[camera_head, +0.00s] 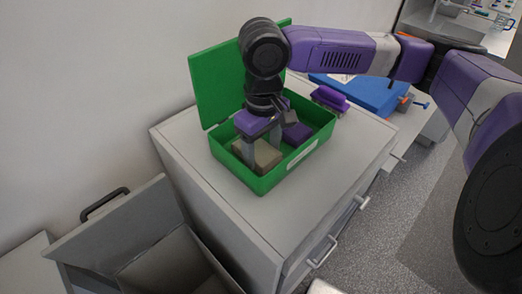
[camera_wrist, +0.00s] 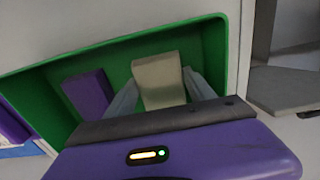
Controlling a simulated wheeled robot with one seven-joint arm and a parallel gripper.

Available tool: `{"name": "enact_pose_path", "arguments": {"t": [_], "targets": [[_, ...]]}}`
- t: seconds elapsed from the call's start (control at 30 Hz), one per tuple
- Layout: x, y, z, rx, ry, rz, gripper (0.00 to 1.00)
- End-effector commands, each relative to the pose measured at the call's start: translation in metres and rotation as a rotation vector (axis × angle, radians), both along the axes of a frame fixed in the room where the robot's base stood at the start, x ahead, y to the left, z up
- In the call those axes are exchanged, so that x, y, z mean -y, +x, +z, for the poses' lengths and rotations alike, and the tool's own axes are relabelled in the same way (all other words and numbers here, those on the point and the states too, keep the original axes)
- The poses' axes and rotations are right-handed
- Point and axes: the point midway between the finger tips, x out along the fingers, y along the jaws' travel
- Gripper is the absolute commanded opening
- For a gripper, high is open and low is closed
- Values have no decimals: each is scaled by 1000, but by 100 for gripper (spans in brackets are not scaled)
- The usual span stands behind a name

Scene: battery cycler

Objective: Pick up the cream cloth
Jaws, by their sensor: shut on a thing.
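The cream cloth (camera_head: 258,156) is a beige block-like piece inside the open green box (camera_head: 267,186). In the wrist view the cloth (camera_wrist: 158,80) lies between the two fingers of my gripper (camera_wrist: 153,90), and the fingers are shut on its sides. In the head view my gripper (camera_head: 262,150) reaches down into the box from above. Part of the cloth is hidden behind the near finger and the gripper body. I cannot tell whether the cloth touches the box floor.
A purple block (camera_head: 297,134) lies in the box beside the cloth. The green lid (camera_head: 221,80) stands open behind. Another purple item (camera_head: 330,98) and a blue case (camera_head: 370,93) are to the right. The grey cabinet top (camera_head: 325,190) is clear in front.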

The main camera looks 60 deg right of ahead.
Motion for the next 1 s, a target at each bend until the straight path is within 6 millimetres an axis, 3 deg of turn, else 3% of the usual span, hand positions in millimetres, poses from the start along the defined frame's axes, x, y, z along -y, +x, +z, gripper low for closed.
{"name": "enact_pose_path", "arguments": {"t": [0.23,0.5,0.7,1.0], "targets": [[0,1,35,4,-1,2,24],[0,1,113,5,-3,2,24],[0,1,160,3,-1,1,24],[0,0,193,1,0,1,24]]}}
